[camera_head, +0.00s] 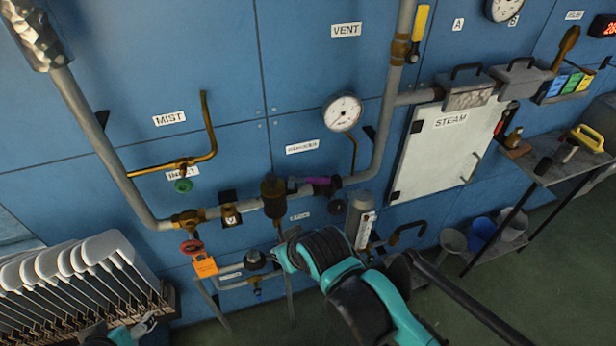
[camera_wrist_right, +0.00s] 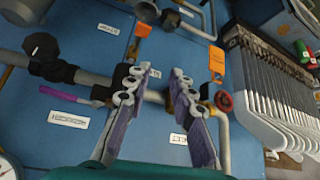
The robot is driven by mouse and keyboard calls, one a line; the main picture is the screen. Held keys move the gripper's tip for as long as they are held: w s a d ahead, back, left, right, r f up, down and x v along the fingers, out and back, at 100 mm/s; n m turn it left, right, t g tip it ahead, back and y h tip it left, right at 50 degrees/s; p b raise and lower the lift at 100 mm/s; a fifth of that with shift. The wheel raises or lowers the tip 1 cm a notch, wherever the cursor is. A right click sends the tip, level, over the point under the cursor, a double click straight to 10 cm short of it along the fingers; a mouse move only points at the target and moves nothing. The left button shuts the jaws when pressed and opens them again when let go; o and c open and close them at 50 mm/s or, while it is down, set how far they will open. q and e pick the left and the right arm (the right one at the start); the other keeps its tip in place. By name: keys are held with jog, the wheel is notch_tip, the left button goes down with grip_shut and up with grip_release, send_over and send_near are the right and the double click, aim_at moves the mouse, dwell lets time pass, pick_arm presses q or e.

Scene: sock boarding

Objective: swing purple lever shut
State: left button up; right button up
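The purple lever (camera_head: 318,180) is on the grey pipe run in the middle of the blue wall, right of a dark brass fitting (camera_head: 273,195). It lies roughly along the pipe. In the right wrist view, turned nearly upside down, the purple lever (camera_wrist_right: 60,94) is left of the fingers, clear of them. My right gripper (camera_wrist_right: 165,125) is open, its two purple-grey fingers apart with nothing between them. In the head view, my right arm hides the fingers. A part of my left gripper (camera_head: 140,330) shows at the lower left edge; its opening is unclear.
A red handwheel (camera_head: 192,247) with an orange tag (camera_head: 205,266) is below the pipe, left of my right arm. A grey cylinder (camera_head: 360,217) stands just beyond this arm. A rack of white boards (camera_head: 75,262) fills the lower left. The STEAM cabinet (camera_head: 440,150) is at right.

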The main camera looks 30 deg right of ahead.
jog(key=w+d+r+m+p, duration=0.1)
jog(key=w+d+r+p, duration=0.1)
jog(key=r, duration=0.1)
jog(key=w+d+r+m+g+p, duration=0.1)
jog(key=w+d+r+p, duration=0.1)
jog(key=r+p, duration=0.1)
jog(key=w+d+r+m+h+p, duration=0.1)
jog(key=w+d+r+p, duration=0.1)
jog(key=d+p, duration=0.1)
jog(key=shift+w+r+g, duration=0.3)
jog(key=shift+w+r, duration=0.05)
jog(key=shift+r, duration=0.05)
grip_shut()
notch_tip(320, 180, up, 2)
jog(key=r+m+g+h+p, duration=0.15)
jog(key=m+p, duration=0.25)
jog(key=p, duration=0.5)
send_over(309, 183)
jog(key=s+d, duration=0.3)
jog(key=f, duration=0.1)
jog(key=shift+w+a+g, duration=0.15)
jog(key=shift+a+g, duration=0.05)
jog(key=shift+g, duration=0.15)
jog(key=shift+f+y, duration=0.1)
jog(key=shift+y, duration=0.15)
jog(key=b+x, duration=0.2)
jog(key=x, duration=0.8)
